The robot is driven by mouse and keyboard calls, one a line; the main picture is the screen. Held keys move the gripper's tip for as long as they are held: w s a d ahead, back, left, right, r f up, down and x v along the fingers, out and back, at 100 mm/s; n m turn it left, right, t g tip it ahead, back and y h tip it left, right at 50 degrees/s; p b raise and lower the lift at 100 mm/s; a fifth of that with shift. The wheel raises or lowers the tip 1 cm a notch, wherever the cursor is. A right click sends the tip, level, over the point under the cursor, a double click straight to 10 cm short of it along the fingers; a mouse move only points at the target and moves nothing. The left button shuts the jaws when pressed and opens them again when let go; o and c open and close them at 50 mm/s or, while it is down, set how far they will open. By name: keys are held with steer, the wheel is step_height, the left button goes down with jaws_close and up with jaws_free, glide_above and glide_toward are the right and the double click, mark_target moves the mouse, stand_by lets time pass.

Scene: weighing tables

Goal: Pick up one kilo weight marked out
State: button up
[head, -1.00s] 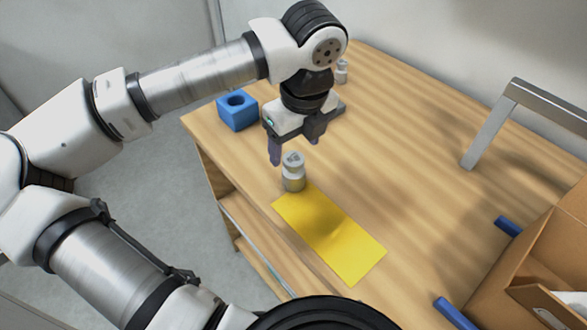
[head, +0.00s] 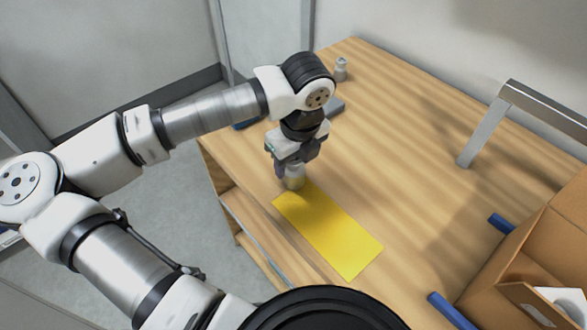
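A small metal weight (head: 295,184) stands upright on the wooden table at the upper left corner of a yellow mat (head: 328,232). My gripper (head: 293,172) points down right over this weight, with its fingers at the weight's upper part. The weight's top is hidden by the gripper, and any marking on it is too small to read. Whether the fingers touch or grip it cannot be seen. A second metal weight (head: 341,70) stands at the far end of the table, apart from my gripper.
A blue block (head: 246,125) is mostly hidden behind my arm. A grey metal frame (head: 487,125) stands at the right. A cardboard box (head: 535,245) and blue bars (head: 502,223) lie at the lower right. The table's middle (head: 400,165) is clear.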

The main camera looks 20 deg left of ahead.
jaws_close()
steer(key=shift+r, duration=0.1)
steer(key=shift+w, duration=0.1)
